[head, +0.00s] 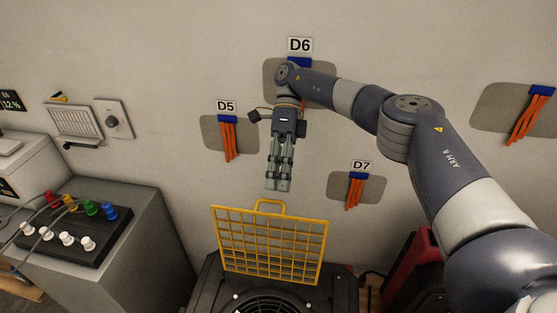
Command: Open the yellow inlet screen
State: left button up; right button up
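The yellow inlet screen (268,243) is a grid with a loop handle (270,202) on its top edge. It stands raised, roughly upright, at the far side of a dark machine housing (205,285). The round black fan inlet (265,305) shows uncovered in front of it, cut off by the bottom edge. My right gripper (278,186) points down just above the handle. Its fingertips look together, with nothing seen between them. It appears apart from the handle, though depth is hard to judge. My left gripper is not in view.
Wall plates with orange cables are marked D5 (226,106), D6 (300,45) and D7 (360,166). A grey cabinet (150,250) with a black socket box (60,238) stands left. A red and black object (418,265) stands right of the housing, below my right arm.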

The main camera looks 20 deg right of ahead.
notch_tip(320, 180, up, 6)
jog(key=shift+s+a+r, duration=0.15)
dwell(0.5)
jog(key=shift+s, duration=0.1)
